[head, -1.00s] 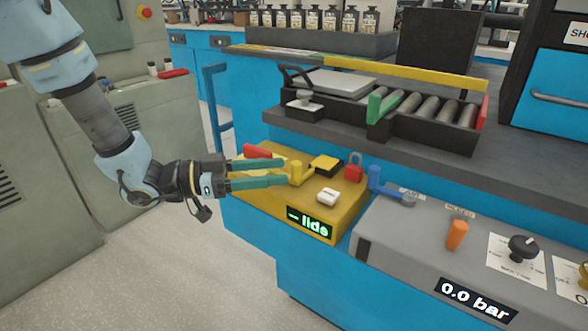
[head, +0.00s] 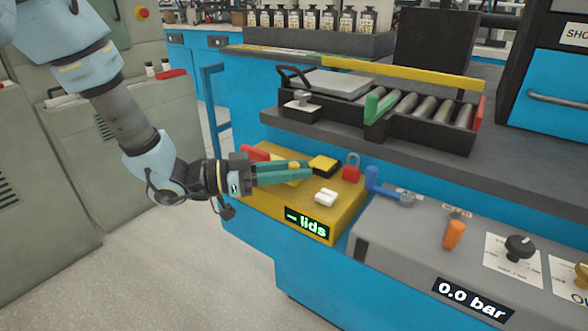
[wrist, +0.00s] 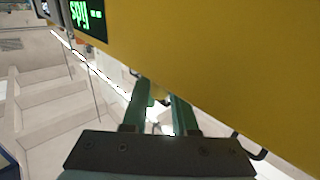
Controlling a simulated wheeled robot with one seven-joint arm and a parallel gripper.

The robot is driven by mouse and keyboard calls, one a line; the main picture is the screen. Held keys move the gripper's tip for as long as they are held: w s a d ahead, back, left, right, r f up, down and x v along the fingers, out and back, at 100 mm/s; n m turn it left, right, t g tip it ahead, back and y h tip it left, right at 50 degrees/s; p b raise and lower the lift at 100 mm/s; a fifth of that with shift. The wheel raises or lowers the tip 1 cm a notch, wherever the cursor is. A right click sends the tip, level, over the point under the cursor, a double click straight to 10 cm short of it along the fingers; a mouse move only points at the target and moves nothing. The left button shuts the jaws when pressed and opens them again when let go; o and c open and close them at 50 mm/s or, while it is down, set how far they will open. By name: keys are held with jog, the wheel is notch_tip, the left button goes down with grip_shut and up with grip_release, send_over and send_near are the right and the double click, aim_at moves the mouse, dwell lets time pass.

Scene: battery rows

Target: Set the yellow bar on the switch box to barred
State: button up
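The switch box is a yellow box (head: 262,205) with a green "– lids" readout (head: 306,225) on its front, in the head view. The yellow bar (head: 294,165) on its top shows only as a small upright piece between my fingertips; the rest is hidden or blends into the box. My gripper (head: 303,171) reaches in from the left over the box top, its two green fingers close together around that piece. In the wrist view the box (wrist: 230,70) fills the upper right. My gripper (wrist: 164,95) shows a narrow gap there; the bar cannot be made out.
On the box top are a red piece (head: 255,152), a black-and-yellow block (head: 323,163), a white switch (head: 325,196) and a red padlock (head: 351,167). A grey panel (head: 405,250) with a blue lever (head: 385,190) and an orange handle (head: 454,235) stands right. A shelf (head: 300,126) overhangs behind.

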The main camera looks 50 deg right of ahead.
grip_shut()
dwell(0.9)
